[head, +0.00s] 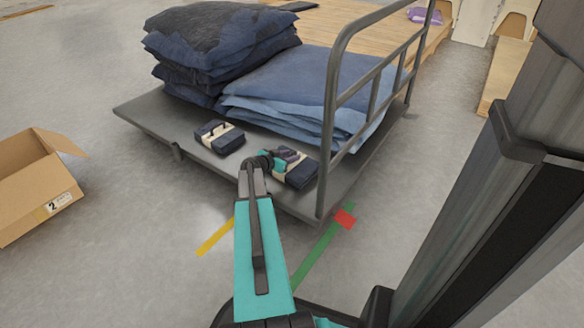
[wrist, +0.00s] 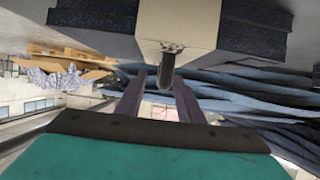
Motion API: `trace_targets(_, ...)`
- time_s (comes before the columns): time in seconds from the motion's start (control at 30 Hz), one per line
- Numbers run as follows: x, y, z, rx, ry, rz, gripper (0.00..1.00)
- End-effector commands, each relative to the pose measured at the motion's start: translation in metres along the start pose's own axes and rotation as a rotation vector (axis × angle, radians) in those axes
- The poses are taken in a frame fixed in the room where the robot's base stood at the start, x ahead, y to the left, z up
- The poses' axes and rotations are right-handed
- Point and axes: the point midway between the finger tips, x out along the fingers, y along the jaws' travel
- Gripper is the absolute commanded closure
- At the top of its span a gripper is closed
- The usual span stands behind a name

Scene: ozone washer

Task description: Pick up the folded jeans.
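A folded dark blue jeans bundle (head: 302,174) with a cream band lies on the front right of the grey cart deck. In the wrist view the bundle (wrist: 255,28) fills the top, with its cream band (wrist: 190,20) and a dark handle loop (wrist: 166,70) on the band. My gripper (head: 283,160) is at the near left side of this bundle. In the wrist view its two fingers (wrist: 158,80) stand apart with the handle loop between them; I cannot tell whether they touch it. A second banded jeans bundle (head: 221,138) lies to the left on the deck.
Large dark (head: 215,45) and lighter blue (head: 300,90) stacks of folded denim fill the back of the cart (head: 150,113). The cart's metal rail (head: 331,110) rises close to the right of the bundle. An open cardboard box (head: 35,185) stands at left on clear floor.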

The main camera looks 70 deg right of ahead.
Motion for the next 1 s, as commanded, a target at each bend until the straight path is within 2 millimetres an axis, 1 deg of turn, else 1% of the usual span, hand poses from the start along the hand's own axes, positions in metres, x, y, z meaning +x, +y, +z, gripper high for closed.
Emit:
trace_targets(0.03,0.0046,-0.0005,0.0006,0.001,0.000,0.000,0.66)
trace_targets(0.1,0.0064,-0.0004,0.0001,0.001,0.000,-0.001,0.66)
trace_targets(0.63,0.0061,0.0000,-0.0006,0.000,0.000,-0.001,0.66)
trace_targets(0.67,0.0062,0.0000,-0.0006,0.000,0.000,-0.001,0.68)
trace_targets(0.8,0.0062,0.0000,-0.0006,0.000,0.000,-0.001,0.91)
trace_targets(0.87,0.0062,0.0002,-0.0006,0.000,0.000,0.000,1.00)
trace_targets(1.0,0.0063,0.0004,-0.0006,0.000,0.000,0.000,1.00)
